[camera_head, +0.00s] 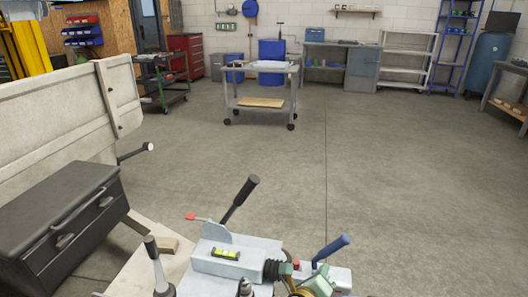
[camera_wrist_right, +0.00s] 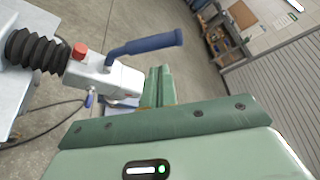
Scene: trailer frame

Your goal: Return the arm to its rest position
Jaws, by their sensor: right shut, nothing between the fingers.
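My right gripper (camera_wrist_right: 160,72) is pale green and shows in the right wrist view with its fingers together and nothing between them. In the head view only a small greenish part of it (camera_head: 323,289) shows at the bottom edge, by the coupling head. The grey coupling head (camera_wrist_right: 112,75) with its blue handle (camera_wrist_right: 145,43) is just left of the fingers in the wrist view. I cannot tell whether they touch. The blue handle also shows in the head view (camera_head: 331,248). My left gripper is not in view.
The trailer drawbar has a black-gripped lever (camera_head: 240,200), black bellows (camera_head: 274,270) and a grey toolbox (camera_head: 62,222) beside the trailer wall (camera_head: 65,120). A wheeled cart (camera_head: 262,75) stands farther back. The concrete floor at the right is clear.

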